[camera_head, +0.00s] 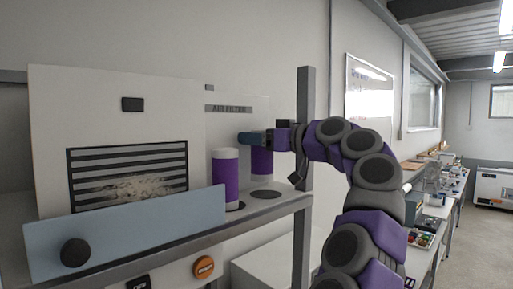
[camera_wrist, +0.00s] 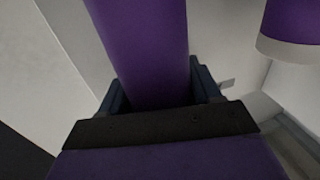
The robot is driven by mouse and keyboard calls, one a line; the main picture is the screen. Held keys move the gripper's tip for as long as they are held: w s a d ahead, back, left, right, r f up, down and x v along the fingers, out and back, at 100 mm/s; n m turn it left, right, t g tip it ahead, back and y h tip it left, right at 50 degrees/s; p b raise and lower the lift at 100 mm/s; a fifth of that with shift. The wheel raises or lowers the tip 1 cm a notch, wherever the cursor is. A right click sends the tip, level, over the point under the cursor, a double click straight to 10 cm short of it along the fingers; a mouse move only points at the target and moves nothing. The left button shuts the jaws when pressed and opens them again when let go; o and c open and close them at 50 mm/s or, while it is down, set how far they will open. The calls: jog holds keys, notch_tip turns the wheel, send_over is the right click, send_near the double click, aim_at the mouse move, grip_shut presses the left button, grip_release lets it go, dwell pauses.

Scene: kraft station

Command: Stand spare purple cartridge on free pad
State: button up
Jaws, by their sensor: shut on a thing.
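A purple cartridge with a white top (camera_head: 225,182) stands upright on the shelf, on a dark round pad. To its right a second dark round pad (camera_head: 266,194) is bare. My gripper (camera_head: 258,138) is shut on the spare purple cartridge (camera_head: 262,162), whose lower part shows upright below the jaws, with a visible gap in the picture above the bare pad. In the wrist view the held cartridge (camera_wrist: 145,45) fills the space between the two fingers. Its upper end is hidden in the head view. Another purple cylinder with a white end (camera_wrist: 290,22) shows at the wrist view's upper right.
A white air filter cabinet (camera_head: 110,112) with a dark slatted opening stands left. A blue-grey panel with a black knob (camera_head: 125,232) is in front of it. A grey post (camera_head: 305,130) rises at the shelf's right end, close to my arm.

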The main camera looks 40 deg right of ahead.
aim_at(258, 152)
jog(key=f, duration=0.1)
jog(key=d+b, duration=0.1)
jog(key=f, duration=0.1)
jog(key=shift+s+d+f+b, duration=0.25)
jog(key=shift+d+f+b, duration=0.1)
jog(key=shift+d, duration=0.05)
jog(key=shift+w+a+f, duration=0.1)
jog(key=shift+a+f, duration=0.2)
jog(key=shift+f, duration=0.05)
jog(key=shift+a, duration=0.5)
jog(key=shift+w+f, duration=0.1)
